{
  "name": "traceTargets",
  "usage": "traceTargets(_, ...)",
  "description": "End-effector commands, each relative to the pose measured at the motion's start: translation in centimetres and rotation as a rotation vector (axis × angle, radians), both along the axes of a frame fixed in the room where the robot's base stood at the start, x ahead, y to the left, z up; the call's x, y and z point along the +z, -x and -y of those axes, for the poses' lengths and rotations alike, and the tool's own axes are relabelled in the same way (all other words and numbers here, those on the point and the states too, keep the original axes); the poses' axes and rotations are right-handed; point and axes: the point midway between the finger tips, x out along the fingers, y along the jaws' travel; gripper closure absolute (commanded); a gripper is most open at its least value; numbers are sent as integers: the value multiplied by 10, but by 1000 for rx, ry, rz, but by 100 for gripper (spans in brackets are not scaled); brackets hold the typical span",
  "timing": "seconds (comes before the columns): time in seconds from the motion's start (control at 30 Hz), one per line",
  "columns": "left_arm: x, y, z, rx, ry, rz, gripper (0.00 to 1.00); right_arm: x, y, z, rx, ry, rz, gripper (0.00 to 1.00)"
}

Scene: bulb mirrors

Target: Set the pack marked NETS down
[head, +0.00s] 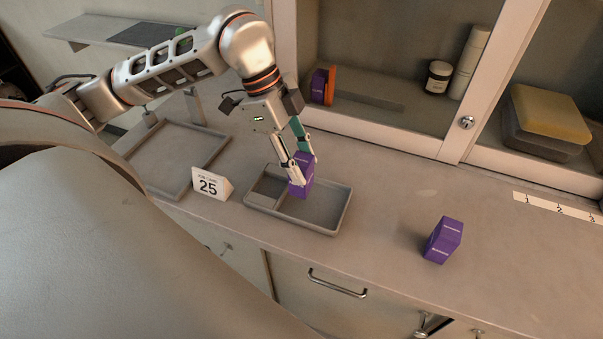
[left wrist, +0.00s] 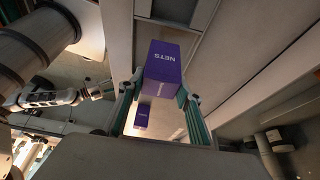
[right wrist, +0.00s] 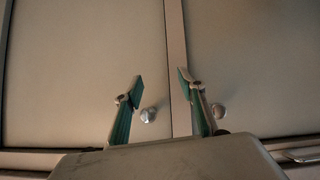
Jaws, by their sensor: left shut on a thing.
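The pack marked NETS (left wrist: 163,66) is a purple box with white lettering, held between the fingers of my left gripper (left wrist: 160,88) in the left wrist view. In the head view, my left gripper (head: 300,168) points down, shut on this purple pack (head: 301,187), over the grey divided tray (head: 318,228) near the divider. The fingers partly cover the pack, and I cannot tell whether it touches the tray floor. My right gripper (right wrist: 158,78) is open and empty in the right wrist view, facing pale cabinet doors; it is outside the head view.
Another purple pack (head: 443,240) stands on the counter right of the tray. A card reading 25 (head: 211,185) and a larger tray (head: 187,139) are to the left. A cabinet behind holds a purple pack (head: 319,86) and a jar (head: 438,77). The counter right of the tray is mostly clear.

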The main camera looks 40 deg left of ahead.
Motion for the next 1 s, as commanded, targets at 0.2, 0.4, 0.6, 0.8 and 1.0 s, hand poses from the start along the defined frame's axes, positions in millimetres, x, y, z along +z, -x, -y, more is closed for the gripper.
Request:
traceTargets(0.2,-28,1,0,0,-1,-5,88,-4,0,1,0,3,-2,60)
traceTargets(0.4,-36,0,0,0,0,1,88,-3,-1,1,0,5,1,60)
traceTargets(0.6,-38,0,0,0,0,0,88,-4,-1,1,0,5,2,60)
traceTargets(0.8,-38,0,0,0,0,0,49,-3,-1,1,-1,5,3,60)
traceTargets(1.0,-38,0,0,0,0,0,49,-3,-2,1,-1,5,4,60)
